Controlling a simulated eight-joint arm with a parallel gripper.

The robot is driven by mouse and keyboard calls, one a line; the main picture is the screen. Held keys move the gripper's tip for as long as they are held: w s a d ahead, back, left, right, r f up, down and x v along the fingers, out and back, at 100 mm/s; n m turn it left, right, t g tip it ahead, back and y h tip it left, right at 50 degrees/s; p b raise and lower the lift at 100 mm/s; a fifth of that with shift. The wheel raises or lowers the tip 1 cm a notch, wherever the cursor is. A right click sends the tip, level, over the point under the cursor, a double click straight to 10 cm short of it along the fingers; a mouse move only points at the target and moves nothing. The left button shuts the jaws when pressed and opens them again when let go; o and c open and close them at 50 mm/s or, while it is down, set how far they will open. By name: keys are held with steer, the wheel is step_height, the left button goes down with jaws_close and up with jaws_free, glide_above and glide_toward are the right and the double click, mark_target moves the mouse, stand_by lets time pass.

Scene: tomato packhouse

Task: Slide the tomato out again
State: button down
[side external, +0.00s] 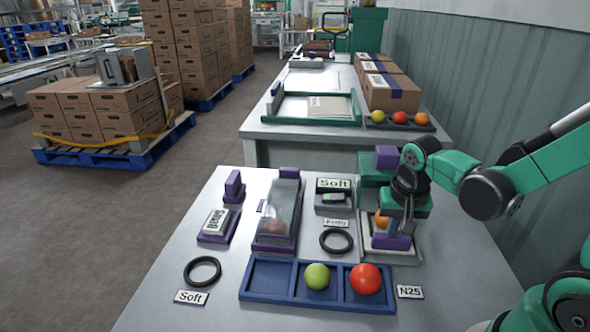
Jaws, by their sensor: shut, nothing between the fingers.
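My gripper (404,228) points down at the right of the table, shut and empty, over a station with a purple and white base (408,256). An orange tomato (382,220) sits at this station, just left of my fingers and partly hidden by my gripper. I cannot tell whether they touch. A dull reddish tomato (275,226) shows behind the clear cover of a purple-framed unit (268,246). A green tomato (317,276) is in the middle compartment of the blue tray (243,292), and a red tomato (365,279) is in its right compartment. The left compartment is empty.
Black rings (202,271) and (336,241) lie flat on the table. A "Soft" display unit (334,197), a "Small" block (216,223) and an "N25" label (410,292) stand nearby.

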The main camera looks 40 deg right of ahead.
steer(key=shift+s+a+f, duration=0.1)
steer(key=shift+s+a, duration=0.5)
steer(key=shift+s, duration=0.05)
steer(key=shift+s+a, duration=0.1)
steer(key=v, duration=0.5)
steer(key=shift+w+d, duration=0.45)
steer(key=shift+d, duration=0.05)
steer(key=w+a+r+n+t+y, duration=0.1)
steer(key=a+r+n+t, duration=0.3)
steer(key=n, duration=0.5)
steer(key=shift+w+a+r+t+y, duration=0.2)
steer(key=shift+w+a+t+y, duration=0.2)
steer(key=shift+w+a+t, duration=0.5)
